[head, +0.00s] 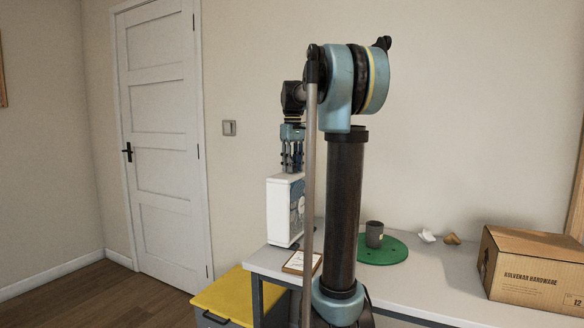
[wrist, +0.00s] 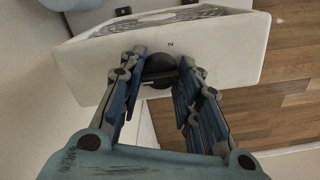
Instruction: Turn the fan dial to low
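The fan is a white box-shaped unit (head: 281,212) with a grille on its side, standing at the left end of the grey table. Its round black dial (wrist: 159,67) shows in the wrist view on the white top face, with a raised bar across it and a small "2" printed beyond it. The dial's other marks are hidden. My gripper (head: 291,170) points down just above the fan's top. In the wrist view its two blue fingers (wrist: 161,62) stand open on either side of the dial. I cannot tell whether they touch it.
A dark mug (head: 374,234) stands on a green round mat (head: 395,252) on the table (head: 420,290). A cardboard box (head: 535,270) is at the right. A clipboard (head: 298,263) lies by the fan. A yellow-lidded bin (head: 228,296) stands beside the table.

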